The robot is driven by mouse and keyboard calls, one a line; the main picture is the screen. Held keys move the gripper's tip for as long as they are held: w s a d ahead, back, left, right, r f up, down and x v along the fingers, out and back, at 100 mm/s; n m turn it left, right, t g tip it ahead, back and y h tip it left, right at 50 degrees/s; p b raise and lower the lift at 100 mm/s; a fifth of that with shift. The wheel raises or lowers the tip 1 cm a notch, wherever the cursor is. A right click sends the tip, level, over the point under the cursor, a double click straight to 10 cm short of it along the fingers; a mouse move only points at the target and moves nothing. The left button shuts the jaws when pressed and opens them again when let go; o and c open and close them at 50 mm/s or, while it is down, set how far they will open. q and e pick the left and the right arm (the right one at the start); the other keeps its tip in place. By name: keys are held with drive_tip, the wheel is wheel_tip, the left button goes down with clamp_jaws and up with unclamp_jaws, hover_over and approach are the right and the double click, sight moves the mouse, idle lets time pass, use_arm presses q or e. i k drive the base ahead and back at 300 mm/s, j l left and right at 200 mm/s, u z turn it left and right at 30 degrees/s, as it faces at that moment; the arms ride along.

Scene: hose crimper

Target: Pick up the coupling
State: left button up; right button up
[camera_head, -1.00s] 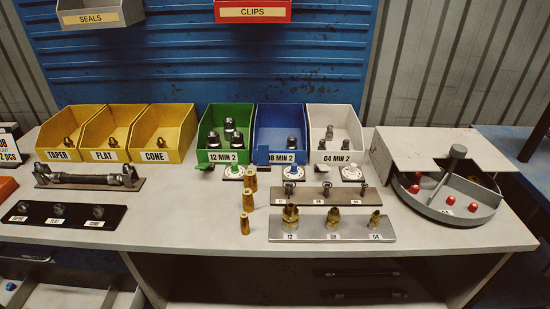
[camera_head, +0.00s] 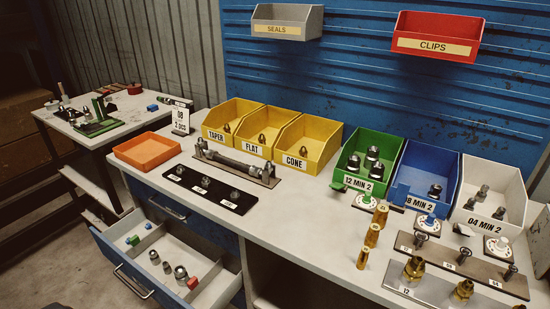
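No gripper shows in the head view. Dark metal fittings that may be couplings lie in several places, and I cannot tell which one is the coupling. Some stand in the green bin (camera_head: 338,181) labelled 12 MIN 2, the blue bin (camera_head: 401,192) and the white bin (camera_head: 465,217). A hose assembly with metal ends (camera_head: 236,164) lies on a brown holder. More metal fittings (camera_head: 181,272) lie in the open drawer (camera_head: 138,264).
An orange tray (camera_head: 147,150) and a black labelled strip (camera_head: 233,202) lie at the bench's left. Brass cones (camera_head: 372,235) and brass fittings on a grey plate (camera_head: 435,291) stand at the right. SEALS (camera_head: 287,22) and CLIPS (camera_head: 437,37) bins hang above. A side table (camera_head: 125,128) is far left.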

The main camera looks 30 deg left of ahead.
sight(155, 259)
drive_tip(key=u, duration=2.05)
